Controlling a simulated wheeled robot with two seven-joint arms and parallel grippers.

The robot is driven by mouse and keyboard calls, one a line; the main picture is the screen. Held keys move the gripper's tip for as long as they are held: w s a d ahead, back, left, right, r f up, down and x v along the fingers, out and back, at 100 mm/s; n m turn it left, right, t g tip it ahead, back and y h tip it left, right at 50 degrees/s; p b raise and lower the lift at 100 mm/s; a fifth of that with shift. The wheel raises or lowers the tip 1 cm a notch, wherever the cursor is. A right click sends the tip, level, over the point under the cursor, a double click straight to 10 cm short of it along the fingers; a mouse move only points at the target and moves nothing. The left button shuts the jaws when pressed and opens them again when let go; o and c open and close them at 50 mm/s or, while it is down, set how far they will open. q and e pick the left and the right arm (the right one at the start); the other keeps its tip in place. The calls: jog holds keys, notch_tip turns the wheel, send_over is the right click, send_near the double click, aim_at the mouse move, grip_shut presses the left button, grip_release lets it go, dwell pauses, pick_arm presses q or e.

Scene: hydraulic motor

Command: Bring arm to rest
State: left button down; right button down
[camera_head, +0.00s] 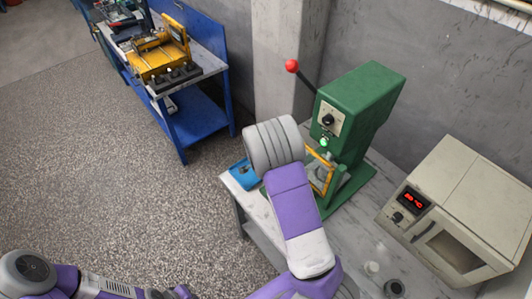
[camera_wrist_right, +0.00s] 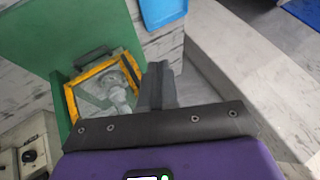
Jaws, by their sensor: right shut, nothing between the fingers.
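My right arm (camera_head: 292,205) reaches up from the bottom of the head view over the table, its large grey rounded link in front of the green press (camera_head: 362,105). Its gripper is hidden there. In the right wrist view my right gripper (camera_wrist_right: 158,80) is shut, with nothing between the fingers. It is close to the press's yellow frame (camera_wrist_right: 80,88), which has a clear panel and a metal part behind it. I cannot tell if they touch. My left arm (camera_head: 100,285) lies low at the bottom left of the head view; its gripper does not clearly show.
A beige oven-like box (camera_head: 470,200) with a red display stands on the grey table (camera_head: 350,240), right of the press. A red-knobbed lever (camera_head: 292,66) sticks out from the press. A blue bin (camera_head: 240,175) sits at the table's left corner. A blue workbench (camera_head: 205,112) stands behind. Floor at left is clear.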

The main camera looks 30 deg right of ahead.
jog(key=shift+w+a+r, duration=0.2)
jog(key=shift+a+r, duration=0.4)
jog(key=shift+r, duration=0.25)
jog(key=s+a+f+n+g+y+b, duration=0.1)
jog(key=s+a+f+n+b, duration=0.3)
jog(key=f, duration=0.5)
jog(key=s+a+f+n+g+y+b, duration=0.1)
jog(key=s+a+f+b, duration=0.25)
jog(key=s+f, duration=0.35)
jog(key=s+a+f+n+g+y+b, duration=0.1)
jog(key=s+a+f+n+y+b, duration=0.2)
jog(key=f, duration=0.7)
jog(key=s+a+f+n+g+y+b, duration=0.1)
jog(key=s+a+f+n+y+b, duration=0.1)
jog(key=s+a, duration=0.4)
jog(key=s+a+f+n+y+b, duration=0.2)
jog(key=s+a+f+n+b, duration=0.2)
jog(key=s+a+f+b, duration=0.2)
jog(key=a+f+b, duration=0.1)
jog(key=a, duration=0.1)
jog(key=shift+a+n+g, duration=0.3)
jog(key=shift+a+g, duration=0.1)
